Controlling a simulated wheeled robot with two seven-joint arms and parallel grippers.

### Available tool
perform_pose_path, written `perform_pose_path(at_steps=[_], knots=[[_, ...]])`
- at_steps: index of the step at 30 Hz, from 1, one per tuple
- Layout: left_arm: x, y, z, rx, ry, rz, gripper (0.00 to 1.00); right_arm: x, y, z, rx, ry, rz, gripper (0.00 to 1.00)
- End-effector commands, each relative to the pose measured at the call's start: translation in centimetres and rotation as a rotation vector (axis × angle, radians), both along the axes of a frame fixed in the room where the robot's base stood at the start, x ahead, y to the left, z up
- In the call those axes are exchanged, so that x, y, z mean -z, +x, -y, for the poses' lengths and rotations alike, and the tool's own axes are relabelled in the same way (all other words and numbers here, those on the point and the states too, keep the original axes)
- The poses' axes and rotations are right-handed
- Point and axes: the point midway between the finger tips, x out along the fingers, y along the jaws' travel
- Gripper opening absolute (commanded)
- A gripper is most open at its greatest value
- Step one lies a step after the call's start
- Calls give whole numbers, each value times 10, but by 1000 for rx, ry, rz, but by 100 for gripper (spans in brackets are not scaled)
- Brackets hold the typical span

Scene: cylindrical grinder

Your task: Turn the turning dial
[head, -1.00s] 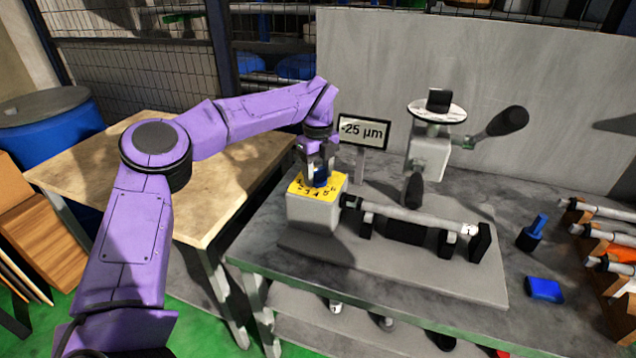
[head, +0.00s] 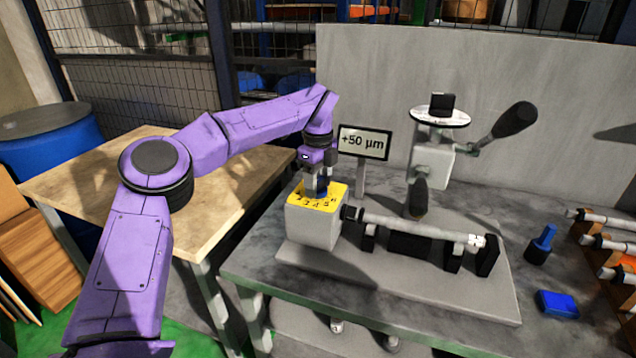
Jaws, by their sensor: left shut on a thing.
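The turning dial (head: 323,185) is a dark blue knob on a yellow marked plate (head: 303,198). The plate tops a grey box (head: 309,224) at the left end of the grinder. My left gripper (head: 318,188) points down from above and is shut on the dial. Its fingers hide part of the knob. A display sign (head: 363,142) behind it reads +50 µm. My right gripper does not show.
A grey shaft (head: 420,228) lies across supports right of the box. A crank handle (head: 514,118) and round disc (head: 440,117) stand behind it. A blue block (head: 557,304), a blue-handled tool (head: 541,244) and racked shafts (head: 612,244) are at the right.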

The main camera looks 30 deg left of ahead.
Motion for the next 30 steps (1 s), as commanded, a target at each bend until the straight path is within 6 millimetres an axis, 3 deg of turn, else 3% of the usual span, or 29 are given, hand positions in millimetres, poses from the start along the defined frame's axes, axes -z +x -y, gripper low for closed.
perform_pose_path(at_steps=[2,3,5,16,24,30], knots=[[0,0,-1,0,1,0,23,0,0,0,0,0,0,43],[0,0,-1,0,1,0,56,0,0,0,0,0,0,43],[0,0,-1,0,1,0,76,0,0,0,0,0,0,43],[-8,1,0,1,1,3,77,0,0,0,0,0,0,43],[-71,1,0,-1,2,3,77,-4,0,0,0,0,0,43],[-102,0,-1,-1,2,1,77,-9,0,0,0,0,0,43]])
